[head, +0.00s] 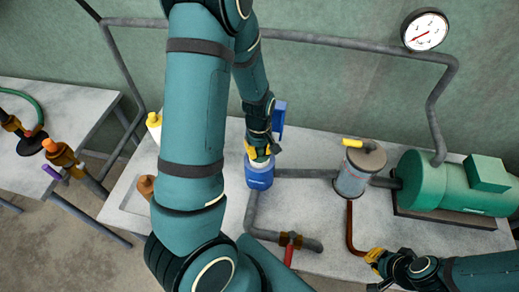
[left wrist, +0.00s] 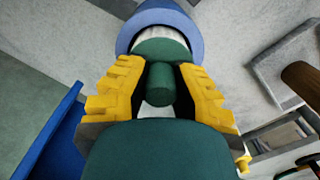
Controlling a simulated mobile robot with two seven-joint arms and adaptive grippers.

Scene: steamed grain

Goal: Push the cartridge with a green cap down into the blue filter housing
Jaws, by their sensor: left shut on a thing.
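The blue filter housing (head: 259,176) stands upright on the grey table in the head view. In the left wrist view its blue rim (left wrist: 163,14) shows at the top, around the white body of the cartridge (left wrist: 178,33). The cartridge's green cap (left wrist: 160,84) lies between the yellow fingers of my left gripper (left wrist: 161,82). In the head view my left gripper (head: 262,152) is over the housing's mouth, shut on the cap. How deep the cartridge sits is hard to tell. My right gripper (head: 375,256) is near the table's front right, apart from the housing; its finger gap is too small to judge.
A blue upright piece (head: 279,119) stands behind the housing. Pipes run from the housing toward a red-handled valve (head: 290,248). A clear canister with a yellow handle (head: 354,170) and a green motor (head: 440,182) stand to the right.

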